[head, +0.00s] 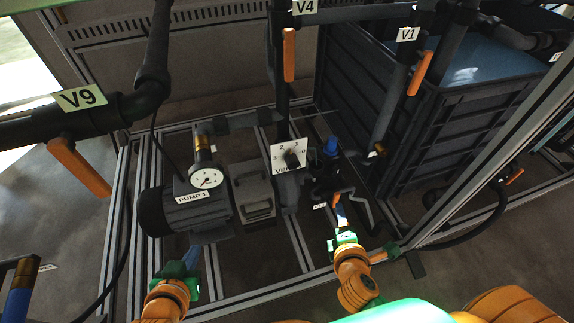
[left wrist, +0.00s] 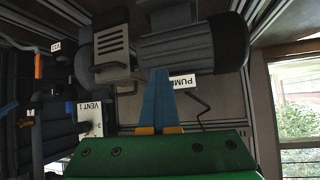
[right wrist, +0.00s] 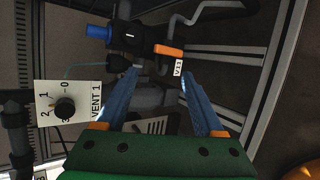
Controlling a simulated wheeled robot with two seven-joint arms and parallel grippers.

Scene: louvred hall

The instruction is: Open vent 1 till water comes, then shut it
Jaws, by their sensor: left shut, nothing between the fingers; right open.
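The vent 1 dial plate (head: 282,166) is white with a dark round knob (head: 291,158), beside the pump in the head view. The plate (right wrist: 85,90) also shows in the right wrist view, left of the fingers, and at the left in the left wrist view (left wrist: 90,116). I cannot read the knob's setting surely. I see no water coming out. My right gripper (head: 341,211) is open and empty, low and right of the dial; its fingers (right wrist: 160,80) spread below an orange handle. My left gripper (head: 194,252) is shut and empty by the pump, away from the dial.
Pump 1 (head: 200,215) with a round gauge (head: 206,178) stands left of the dial. A small orange valve handle (right wrist: 169,51) is close to my right fingers. Orange handles hang at V9 (head: 78,166), V4 (head: 289,55) and V1 (head: 419,73). A dark tank (head: 450,120) stands right.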

